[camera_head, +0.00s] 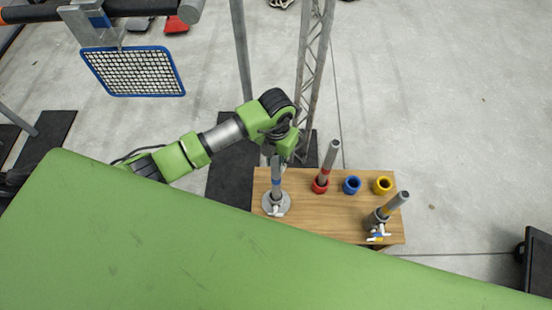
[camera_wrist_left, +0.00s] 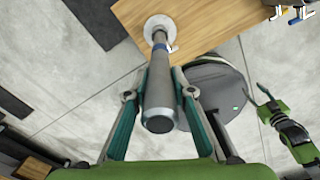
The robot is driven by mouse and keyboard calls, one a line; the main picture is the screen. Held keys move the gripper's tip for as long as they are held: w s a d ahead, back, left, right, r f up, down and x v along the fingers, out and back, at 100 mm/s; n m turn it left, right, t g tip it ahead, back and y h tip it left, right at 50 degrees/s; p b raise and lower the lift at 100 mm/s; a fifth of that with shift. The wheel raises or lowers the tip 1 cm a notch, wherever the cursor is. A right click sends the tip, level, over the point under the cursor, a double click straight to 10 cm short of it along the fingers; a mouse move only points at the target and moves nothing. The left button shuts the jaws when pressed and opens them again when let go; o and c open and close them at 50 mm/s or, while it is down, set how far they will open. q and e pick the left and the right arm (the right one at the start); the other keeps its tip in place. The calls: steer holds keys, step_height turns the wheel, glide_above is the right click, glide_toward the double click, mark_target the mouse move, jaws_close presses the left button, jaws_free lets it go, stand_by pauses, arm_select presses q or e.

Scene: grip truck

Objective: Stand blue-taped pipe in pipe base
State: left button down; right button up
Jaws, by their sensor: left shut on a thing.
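The blue-taped pipe (camera_head: 277,174) is a grey tube with a blue band near its lower end. It stands about upright over the round grey pipe base (camera_head: 283,209) at the left end of the wooden table. My left gripper (camera_head: 277,156) is shut on the pipe's upper part. In the left wrist view the pipe (camera_wrist_left: 159,85) lies between the two fingers (camera_wrist_left: 160,98), its lower end meeting the pale disc of the base (camera_wrist_left: 151,24). How deep it sits is hidden.
The wooden table (camera_head: 335,218) also holds a red-collared pipe (camera_head: 328,163), a blue ring (camera_head: 352,185), a yellow ring (camera_head: 383,185) and a tilted yellow-taped pipe (camera_head: 395,204). A metal truss (camera_head: 314,70) rises behind.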

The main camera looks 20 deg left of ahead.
arm_select(q)
steer(key=shift+r+p, duration=0.15)
steer(key=shift+p, duration=0.3)
steer(key=shift+f, duration=0.2)
steer(key=shift+f+b, duration=1.6)
steer(key=shift+f, duration=0.45)
steer(key=shift+f+b, duration=0.3)
steer(key=shift+f, duration=0.05)
arm_select(e)
steer(key=shift+s+a+f, duration=0.15)
steer(key=shift+a+f, duration=0.05)
steer(key=shift+f, duration=0.9)
arm_select(q)
steer(key=shift+f, duration=0.25)
arm_select(e)
steer(key=shift+f, duration=0.2)
arm_select(q)
steer(key=c, duration=1.8)
jaws_free()
steer(key=shift+o, duration=0.6)
arm_select(e)
steer(key=shift+d, duration=0.15)
steer(key=shift+d, duration=0.15)
arm_select(q)
step_height(320, 180, up, 12)
arm_select(e)
steer(key=shift+a, duration=0.2)
